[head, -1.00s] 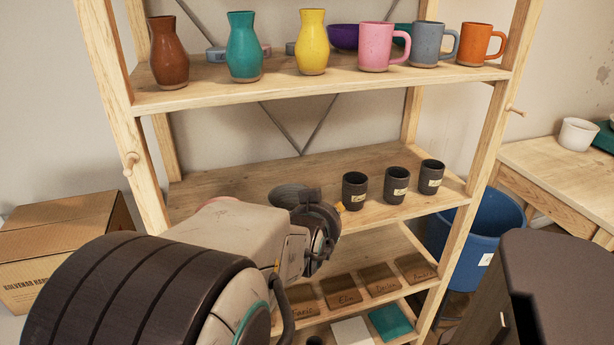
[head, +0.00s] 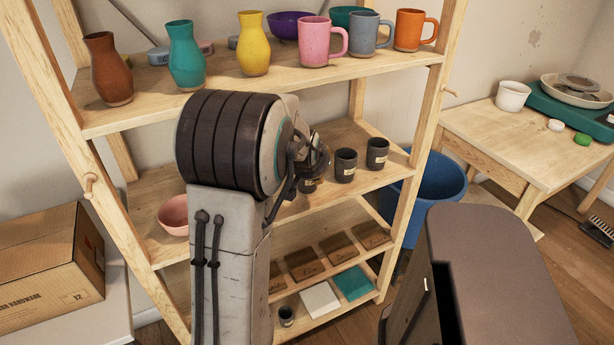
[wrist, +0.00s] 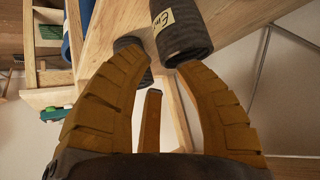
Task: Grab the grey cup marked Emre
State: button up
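Three dark grey cups stand on the middle shelf in the head view: the left one (head: 308,185) is partly hidden by my arm, beside a middle one (head: 345,165) and a right one (head: 377,153). Their labels are too small to read there. In the wrist view, a dark grey cup (wrist: 183,38) bears a cream label that starts "Em"; the rest is cut off. A second dark cup (wrist: 128,43) is partly behind a finger. My gripper (wrist: 163,65) is open, its orange fingers apart with nothing held between them. The labelled cup is just beyond the right fingertip.
Vases and mugs, including a grey mug (head: 370,34), line the upper shelf (head: 330,73). A pink bowl (head: 174,215) sits left on the middle shelf. Wooden name plaques (head: 337,249) lie below. A blue bin (head: 428,195) and side table (head: 500,140) are at the right.

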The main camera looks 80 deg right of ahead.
jog(key=shift+p+x, duration=0.55)
jog(key=shift+x, duration=2.4)
jog(key=shift+o, duration=0.2)
grip_shut()
